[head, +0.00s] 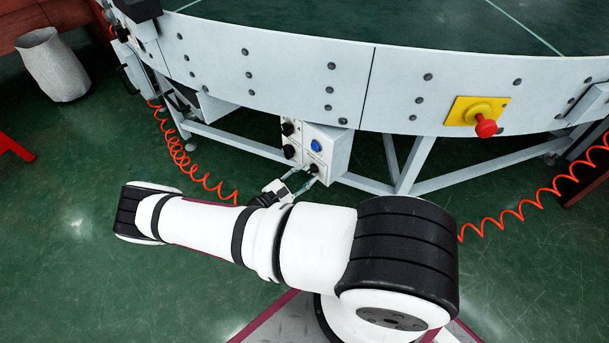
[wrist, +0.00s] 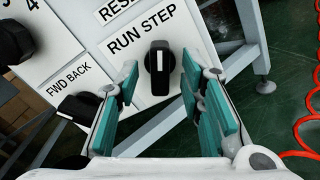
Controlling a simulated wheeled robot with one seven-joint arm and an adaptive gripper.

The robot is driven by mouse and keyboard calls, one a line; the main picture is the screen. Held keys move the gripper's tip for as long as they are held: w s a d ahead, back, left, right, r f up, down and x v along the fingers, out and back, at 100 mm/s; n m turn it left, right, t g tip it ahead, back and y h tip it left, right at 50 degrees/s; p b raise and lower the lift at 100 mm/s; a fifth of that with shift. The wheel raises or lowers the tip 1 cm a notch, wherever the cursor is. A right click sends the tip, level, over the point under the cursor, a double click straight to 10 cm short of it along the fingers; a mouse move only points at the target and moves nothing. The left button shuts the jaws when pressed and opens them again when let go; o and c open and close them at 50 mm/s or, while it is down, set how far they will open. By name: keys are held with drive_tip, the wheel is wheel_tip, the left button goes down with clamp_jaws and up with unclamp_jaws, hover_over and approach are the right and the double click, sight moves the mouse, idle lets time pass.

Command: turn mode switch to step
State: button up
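The mode switch (wrist: 159,70) is a black knob below the label RUN STEP in the wrist view. Its white mark points straight up in the picture, on the side of the word STEP. My gripper (wrist: 161,92) is open, with one teal finger pad left of the knob and one right of it. Gaps show between the pads and the knob, and I see no contact. In the head view my gripper (head: 306,177) reaches to the front of the white control box (head: 333,150); the fingertips and the knob are small there.
A FWD BACK knob (wrist: 81,107) lies close to my left finger, and another black knob (wrist: 13,42) is at upper left. The box has a blue button (head: 316,145). A red emergency button (head: 486,126) is on the conveyor wall (head: 300,80). Orange coiled cables (head: 185,165) hang nearby.

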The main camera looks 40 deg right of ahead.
drive_tip(key=a, duration=1.2)
drive_tip(key=shift+s, duration=0.2)
drive_tip(key=shift+r, duration=0.1)
